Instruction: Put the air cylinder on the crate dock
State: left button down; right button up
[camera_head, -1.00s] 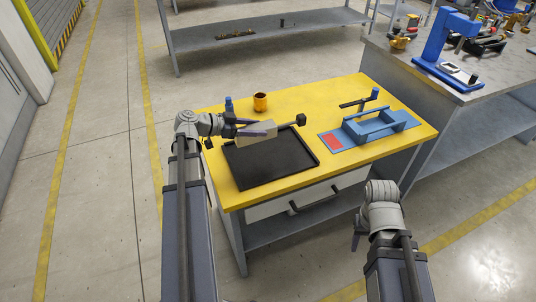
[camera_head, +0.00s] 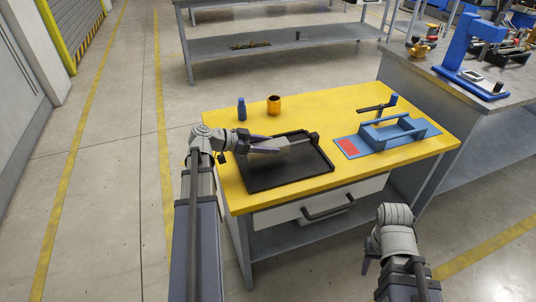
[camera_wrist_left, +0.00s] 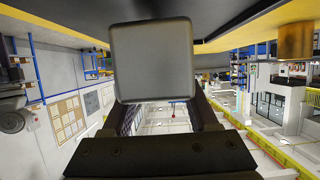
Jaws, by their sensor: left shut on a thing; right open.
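The air cylinder (camera_head: 292,145), a pale grey block-like body with a dark end, is held over the black tray (camera_head: 262,184). My left gripper (camera_head: 266,150) is shut on it from the left. In the left wrist view the cylinder (camera_wrist_left: 152,60) shows as a grey square face between the fingers, close to a dark surface. Whether it touches the tray I cannot tell. A blue fixture (camera_head: 400,132) with a red patch, apparently the crate dock, stands on the right of the yellow table. My right gripper (camera_head: 367,264) is low in front of the table, empty.
On the yellow table (camera_head: 330,100), a blue bottle (camera_head: 241,109) and an orange cup (camera_head: 273,105) stand behind the tray. A dark-armed blue post (camera_head: 392,101) rises behind the blue fixture. A grey bench (camera_head: 440,82) with a blue machine adjoins at right.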

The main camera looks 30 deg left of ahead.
pick_arm(q)
jog(key=shift+f+b, duration=1)
jog(key=shift+f, duration=0.35)
jog(key=shift+f, duration=0.1)
jog(key=shift+f, duration=0.15)
jog(key=shift+c, duration=0.8)
grip_release()
jog(key=shift+r, duration=0.3)
jog(key=p+v, duration=0.4)
jog(key=v, duration=0.8)
jog(key=shift+p, duration=0.3)
